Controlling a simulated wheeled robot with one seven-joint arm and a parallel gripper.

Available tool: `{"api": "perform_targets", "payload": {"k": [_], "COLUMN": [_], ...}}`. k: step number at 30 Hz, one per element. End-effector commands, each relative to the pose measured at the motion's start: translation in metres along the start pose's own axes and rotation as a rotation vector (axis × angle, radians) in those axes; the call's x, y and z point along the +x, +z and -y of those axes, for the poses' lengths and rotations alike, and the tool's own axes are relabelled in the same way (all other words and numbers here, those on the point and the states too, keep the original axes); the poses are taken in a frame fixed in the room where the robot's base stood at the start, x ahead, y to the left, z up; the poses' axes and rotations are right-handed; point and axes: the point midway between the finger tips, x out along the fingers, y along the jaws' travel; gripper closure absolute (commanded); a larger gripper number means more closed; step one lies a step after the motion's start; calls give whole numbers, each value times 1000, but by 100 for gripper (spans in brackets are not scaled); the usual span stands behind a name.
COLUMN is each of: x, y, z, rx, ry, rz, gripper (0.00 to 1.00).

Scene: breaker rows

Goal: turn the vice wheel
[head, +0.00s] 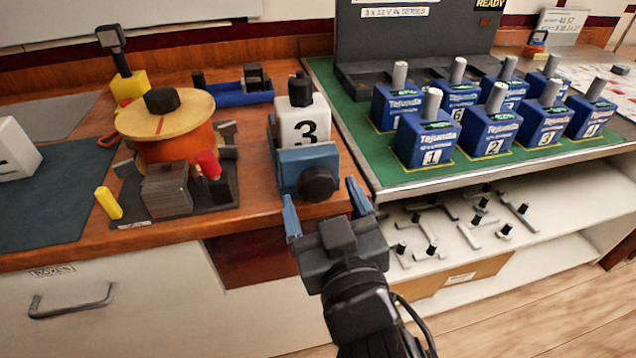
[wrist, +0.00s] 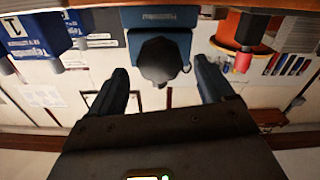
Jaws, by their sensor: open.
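The blue vice (head: 304,168) stands at the front edge of the wooden bench. Its black lobed wheel (head: 319,184) faces me at the vice's front. A white block marked 3 with a black knob (head: 303,124) sits upright in the vice. My gripper (head: 328,212) is open just in front of the wheel and below it in the head view, with its blue fingers spread. In the wrist view the wheel (wrist: 160,62) lies beyond the gap between the open fingertips (wrist: 160,78). I see no contact between fingers and wheel.
An orange drum with a yellow disc (head: 160,123) and a red-knobbed part (head: 209,165) stand left of the vice. Several blue numbered breakers (head: 425,142) stand on a green mat (head: 398,176) to the right. Loose handles lie on the shelf (head: 560,215) below.

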Motion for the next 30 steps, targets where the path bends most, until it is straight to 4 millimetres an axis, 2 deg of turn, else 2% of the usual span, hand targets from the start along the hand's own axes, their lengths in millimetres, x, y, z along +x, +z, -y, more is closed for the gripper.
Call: {"api": "perform_targets", "payload": {"k": [1,6,17,30], "x": [8,24,29,29], "y": [-1,-1,0,0], "z": [0,0,0,0], "rx": [0,0,-1,-1], "ry": [1,0,0,0], "rz": [-1,-1,-1,-1], "gripper": [19,19,19,61]}}
